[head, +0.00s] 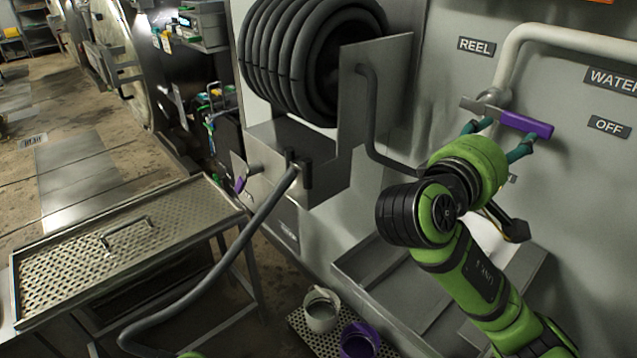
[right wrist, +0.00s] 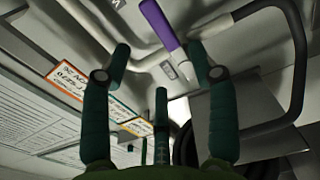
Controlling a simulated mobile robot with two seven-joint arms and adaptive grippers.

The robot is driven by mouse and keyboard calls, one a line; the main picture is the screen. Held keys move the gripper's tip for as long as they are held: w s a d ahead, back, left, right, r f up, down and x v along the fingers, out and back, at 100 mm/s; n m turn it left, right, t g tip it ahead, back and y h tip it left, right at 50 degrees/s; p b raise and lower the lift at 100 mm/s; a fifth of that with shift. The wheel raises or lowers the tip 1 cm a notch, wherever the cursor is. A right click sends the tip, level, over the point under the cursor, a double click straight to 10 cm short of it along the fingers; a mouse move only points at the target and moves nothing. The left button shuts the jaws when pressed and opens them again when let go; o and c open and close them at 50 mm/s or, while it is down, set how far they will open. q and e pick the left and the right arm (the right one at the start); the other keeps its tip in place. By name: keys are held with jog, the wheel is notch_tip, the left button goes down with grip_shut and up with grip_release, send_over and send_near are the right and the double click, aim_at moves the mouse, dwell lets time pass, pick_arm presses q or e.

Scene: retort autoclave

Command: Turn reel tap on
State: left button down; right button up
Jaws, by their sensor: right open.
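The reel tap has a purple lever handle (head: 526,124) that reaches right from a metal body (head: 491,99) on the pale pipe, towards the OFF label (head: 609,126). The handle also shows in the right wrist view (right wrist: 160,25). My right gripper (head: 500,137) is open, its teal fingers spread just below and in front of the lever. In the right wrist view the gripper (right wrist: 160,55) has the handle beyond its fingertips, nearer the right finger. I cannot tell whether a finger touches it. My left gripper is out of view.
A REEL label (head: 476,46) is left of the pipe (head: 575,38). A hose reel (head: 310,55) is on the wall, its hose running down to the front. A perforated table (head: 60,270) stands left.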

aim_at(526, 123)
pick_arm(q)
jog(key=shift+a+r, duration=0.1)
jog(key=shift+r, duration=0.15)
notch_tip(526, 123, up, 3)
jog(key=p, duration=0.3)
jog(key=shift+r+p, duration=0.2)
jog(key=shift+p, duration=0.15)
pick_arm(e)
jog(key=x, duration=1)
jog(key=shift+s+d+r, duration=0.1)
jog(key=shift+r, duration=0.1)
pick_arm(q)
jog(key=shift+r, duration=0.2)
pick_arm(e)
jog(key=shift+w+d+f, duration=0.1)
jog(key=shift+w+d, duration=0.4)
grip_shut()
